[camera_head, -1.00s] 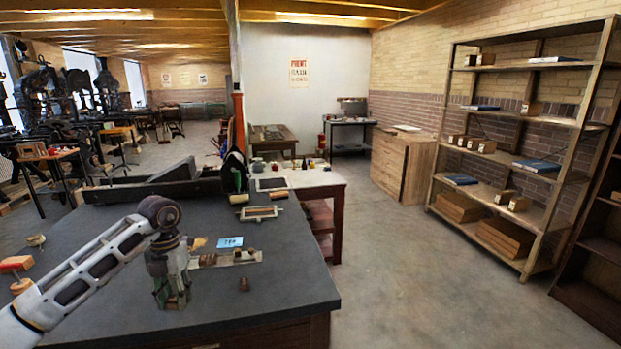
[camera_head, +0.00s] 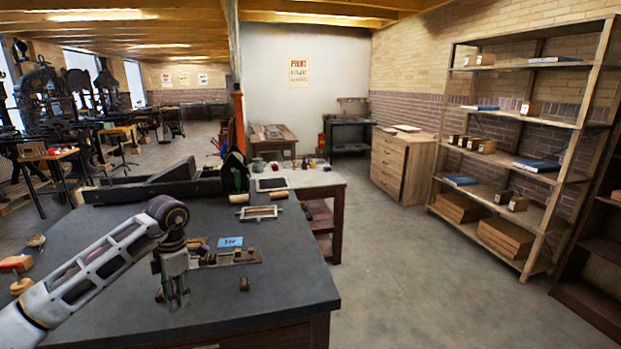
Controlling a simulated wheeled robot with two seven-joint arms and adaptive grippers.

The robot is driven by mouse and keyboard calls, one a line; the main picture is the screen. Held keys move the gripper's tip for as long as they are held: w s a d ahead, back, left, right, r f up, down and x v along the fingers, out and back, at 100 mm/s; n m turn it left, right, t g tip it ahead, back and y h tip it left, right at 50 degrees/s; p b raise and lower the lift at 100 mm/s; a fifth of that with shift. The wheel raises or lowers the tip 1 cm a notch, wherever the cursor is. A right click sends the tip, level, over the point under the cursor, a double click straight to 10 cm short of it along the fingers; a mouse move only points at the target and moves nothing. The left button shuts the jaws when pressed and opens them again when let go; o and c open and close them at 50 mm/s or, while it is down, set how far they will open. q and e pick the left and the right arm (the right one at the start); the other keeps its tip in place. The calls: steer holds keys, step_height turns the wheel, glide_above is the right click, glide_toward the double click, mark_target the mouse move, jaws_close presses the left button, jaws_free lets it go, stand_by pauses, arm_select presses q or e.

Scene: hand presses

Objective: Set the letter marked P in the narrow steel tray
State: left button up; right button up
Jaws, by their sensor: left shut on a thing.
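The narrow steel tray (camera_head: 250,258) lies flat on the dark tabletop, with several small brown blocks in it. The left part of the tray is hidden behind my left arm. One small brown block (camera_head: 244,284) stands alone on the table in front of the tray. My left gripper (camera_head: 176,303) points down, low over the table to the left of that block. It is shut on a small block, mostly hidden by the fingers. I cannot read a P on any block. My right gripper is out of view.
A blue card (camera_head: 230,242) lies behind the tray. A framed piece (camera_head: 259,213) and rollers lie farther back. The table's front right is clear.

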arm_select(q)
steer(key=shift+m, duration=0.8)
steer(key=shift+w+d+f+m, duration=0.1)
steer(key=shift+f+m, duration=0.1)
steer(key=shift+m, duration=1)
steer(key=shift+m+t, duration=0.3)
steer(key=shift+m, duration=0.5)
steer(key=m, duration=0.3)
steer(key=f+m, duration=0.1)
steer(key=m, duration=0.1)
steer(key=shift+w+d+m+t, duration=0.15)
steer(key=shift+d+m+t, duration=0.1)
steer(key=shift+m+t, duration=0.05)
steer(key=shift+d+f+m, duration=0.15)
steer(key=shift+f+m, duration=0.1)
steer(key=shift+m, duration=0.95)
steer(key=s+d+f+m+t+h, duration=0.1)
steer(key=s+d+f+m, duration=0.1)
steer(key=d+f+m, duration=0.6)
steer(key=d+m, duration=0.3)
steer(key=m, duration=0.2)
steer(key=shift+s+d, duration=0.2)
steer(key=shift+s, duration=0.2)
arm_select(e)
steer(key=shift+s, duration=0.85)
